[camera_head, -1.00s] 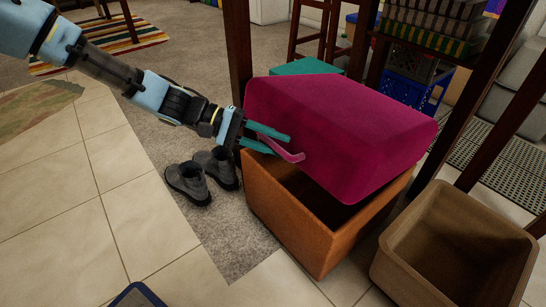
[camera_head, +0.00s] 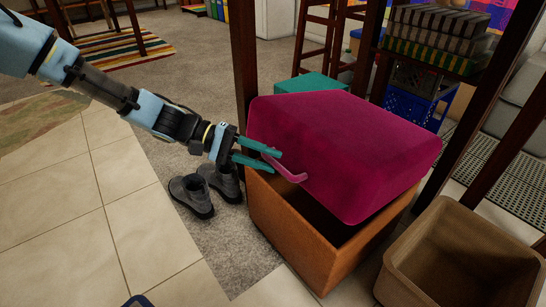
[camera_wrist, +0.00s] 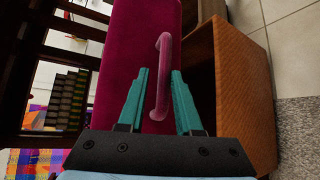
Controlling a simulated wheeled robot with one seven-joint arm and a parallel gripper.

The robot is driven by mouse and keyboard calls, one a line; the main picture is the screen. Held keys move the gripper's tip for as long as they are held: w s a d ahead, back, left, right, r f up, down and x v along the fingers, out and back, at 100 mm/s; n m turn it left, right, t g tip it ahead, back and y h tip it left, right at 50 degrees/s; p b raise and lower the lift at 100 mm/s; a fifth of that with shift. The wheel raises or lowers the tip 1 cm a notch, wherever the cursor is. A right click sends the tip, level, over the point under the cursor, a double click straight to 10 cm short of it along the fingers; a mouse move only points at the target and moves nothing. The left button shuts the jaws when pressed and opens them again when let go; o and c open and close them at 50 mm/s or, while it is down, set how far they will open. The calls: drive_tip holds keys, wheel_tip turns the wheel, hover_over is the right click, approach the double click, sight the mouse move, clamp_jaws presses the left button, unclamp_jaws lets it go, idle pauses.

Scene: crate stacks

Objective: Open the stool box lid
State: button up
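The stool box (camera_head: 300,232) is an orange-brown box with its magenta lid (camera_head: 345,145) tilted up, leaving a dark gap along the front side. A pink handle (camera_head: 288,172) sticks out from the lid's edge. My gripper (camera_head: 279,162) is at the handle, at the lid's left side. In the wrist view, the teal fingers (camera_wrist: 158,74) are apart, with the handle (camera_wrist: 160,78) between them and gaps on both sides. The lid (camera_wrist: 138,45) and the orange box wall (camera_wrist: 245,95) also show there. The box's inside is mostly dark.
An open tan bin (camera_head: 462,262) stands right of the box. Grey shoes (camera_head: 205,188) stand on the carpet to the left. Dark wooden posts (camera_head: 243,65) rise behind and beside the box. A teal box (camera_head: 310,83) and a blue crate (camera_head: 412,100) are behind.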

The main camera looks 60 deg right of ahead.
drive_tip(key=p+v, duration=0.5)
drive_tip(key=v, duration=0.5)
idle(0.7)
drive_tip(key=shift+r+p, duration=0.1)
drive_tip(key=shift+p, duration=0.25)
idle(0.5)
